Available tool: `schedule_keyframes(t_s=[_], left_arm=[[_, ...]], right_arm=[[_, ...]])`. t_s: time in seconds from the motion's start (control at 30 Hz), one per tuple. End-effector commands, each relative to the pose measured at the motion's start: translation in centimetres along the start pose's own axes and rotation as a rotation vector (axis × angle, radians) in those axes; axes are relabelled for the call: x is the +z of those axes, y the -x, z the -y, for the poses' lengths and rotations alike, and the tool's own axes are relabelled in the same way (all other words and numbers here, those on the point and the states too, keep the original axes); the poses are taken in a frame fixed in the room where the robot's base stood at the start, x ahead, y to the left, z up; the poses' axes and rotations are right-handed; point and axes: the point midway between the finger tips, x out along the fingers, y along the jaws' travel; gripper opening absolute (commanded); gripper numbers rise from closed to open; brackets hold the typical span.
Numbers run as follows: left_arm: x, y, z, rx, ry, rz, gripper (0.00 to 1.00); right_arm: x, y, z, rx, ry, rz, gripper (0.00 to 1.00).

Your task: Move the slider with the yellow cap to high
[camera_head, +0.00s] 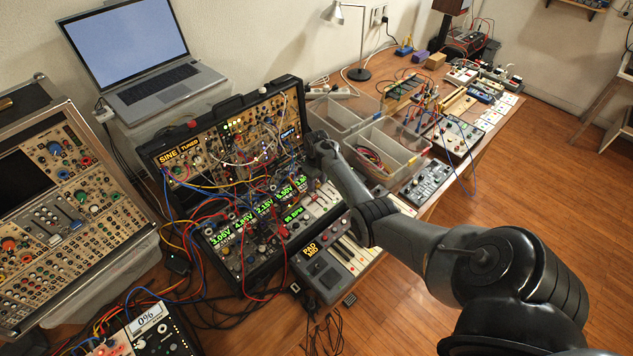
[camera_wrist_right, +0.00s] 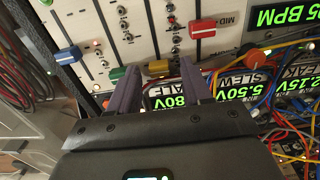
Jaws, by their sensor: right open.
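In the right wrist view, the yellow slider cap (camera_wrist_right: 158,67) sits on a pale panel (camera_wrist_right: 90,20), at the end of its slot nearest the green voltage readouts. My right gripper (camera_wrist_right: 160,82) is open, with its dark fingers on either side of the cap's position, left and right. I cannot tell whether they touch it. In the head view my right gripper (camera_head: 316,172) is over the right end of the open synth case (camera_head: 270,85); the yellow cap cannot be made out there. My left gripper is not in view.
In the wrist view, a green cap (camera_wrist_right: 117,73) is close left of the yellow one, a red cap (camera_wrist_right: 203,28) to its right, and a blue cap (camera_wrist_right: 68,56) farther left. Patch cables (camera_wrist_right: 265,85) crowd the right side. A small keyboard (camera_head: 350,252) lies in front of the case.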

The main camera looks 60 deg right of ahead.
Motion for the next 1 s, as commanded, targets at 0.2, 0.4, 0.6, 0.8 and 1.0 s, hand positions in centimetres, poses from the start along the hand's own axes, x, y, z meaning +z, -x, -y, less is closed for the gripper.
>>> schedule_keyframes(t_s=[0.2, 0.4, 0.6, 0.8, 1.0], left_arm=[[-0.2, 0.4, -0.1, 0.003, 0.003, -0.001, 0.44], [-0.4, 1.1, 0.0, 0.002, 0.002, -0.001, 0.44], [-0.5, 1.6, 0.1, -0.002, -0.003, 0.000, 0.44], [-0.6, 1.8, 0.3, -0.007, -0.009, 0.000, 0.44], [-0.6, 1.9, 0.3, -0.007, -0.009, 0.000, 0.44]], right_arm=[[-0.1, 1.1, 0.0, 0.001, 0.000, -0.002, 0.49], [-0.1, 4.1, -0.1, 0.001, 0.000, -0.004, 0.49], [-0.1, 7.4, 0.0, 0.001, 0.000, -0.002, 0.49], [0.0, 9.8, 0.0, 0.000, 0.000, -0.001, 0.49], [0.0, 10.8, 0.0, 0.000, 0.000, 0.000, 0.49]])
